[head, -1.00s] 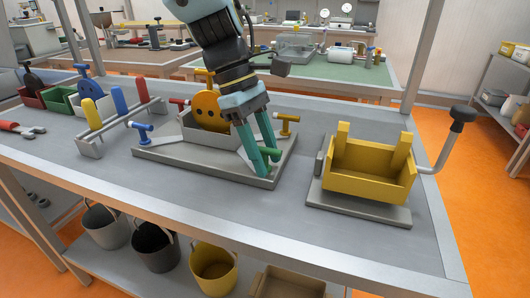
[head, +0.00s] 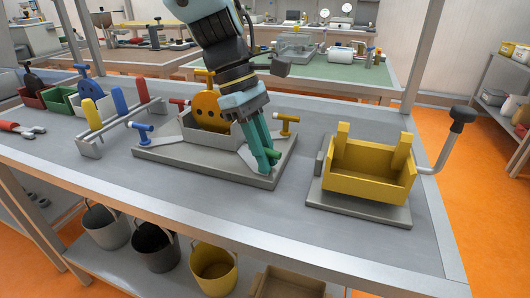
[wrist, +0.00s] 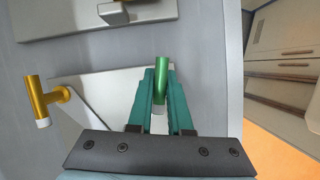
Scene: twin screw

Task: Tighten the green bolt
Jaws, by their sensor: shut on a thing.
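The green bolt (wrist: 162,78) has a T-handle bar that rises between my fingers in the wrist view. A pale end shows below the bar. In the head view only a small green part of the bolt (head: 274,154) shows beside the fingertips; the rest is hidden. My gripper (head: 266,158) points down at the front right of the grey base plate (head: 200,167) and is shut on the bolt. Its two teal fingers also show on either side of the bar in the wrist view (wrist: 160,85).
On the plate, an orange disc (head: 210,108) stands in a grey holder. A yellow bolt (head: 286,124) stands behind my fingers, a blue bolt (head: 143,134) at the left. A yellow box with a crank (head: 370,185) stands to the right. The table front is clear.

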